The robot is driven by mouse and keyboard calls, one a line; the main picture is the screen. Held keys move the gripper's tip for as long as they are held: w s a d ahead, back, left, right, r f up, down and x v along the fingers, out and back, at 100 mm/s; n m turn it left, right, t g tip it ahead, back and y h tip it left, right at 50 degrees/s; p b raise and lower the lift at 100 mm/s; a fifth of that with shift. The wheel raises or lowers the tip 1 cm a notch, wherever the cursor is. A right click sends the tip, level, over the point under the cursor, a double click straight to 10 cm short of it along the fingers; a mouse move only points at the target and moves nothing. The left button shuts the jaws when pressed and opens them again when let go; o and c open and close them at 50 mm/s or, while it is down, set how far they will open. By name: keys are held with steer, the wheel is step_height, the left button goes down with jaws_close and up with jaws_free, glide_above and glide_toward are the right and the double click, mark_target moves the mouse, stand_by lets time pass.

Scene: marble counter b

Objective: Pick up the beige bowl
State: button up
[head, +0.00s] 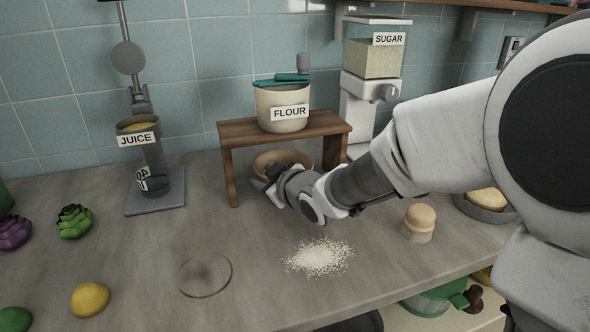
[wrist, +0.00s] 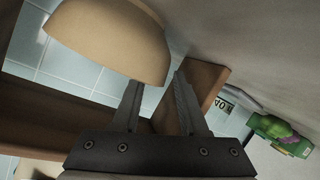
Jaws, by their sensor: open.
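The beige bowl (head: 283,159) sits on the counter under the small wooden stand. My gripper (head: 264,177) is in front of it, low over the counter, and partly covers it. In the wrist view the bowl (wrist: 105,42) fills the upper left. The open fingers of my gripper (wrist: 157,82) point toward it; its right edge shows close to the left fingertip, near the gap. I cannot tell whether finger and bowl touch. Nothing is held.
The wooden stand (head: 235,135) frames the bowl with a leg on each side and carries a flour container (head: 283,108). A juice dispenser (head: 152,160) stands left. A white powder pile (head: 319,256) and a round ring mark (head: 205,275) lie in front.

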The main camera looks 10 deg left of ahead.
steer(key=shift+c, duration=0.3)
jaws_close()
steer(key=shift+f, duration=0.1)
stand_by(1.1)
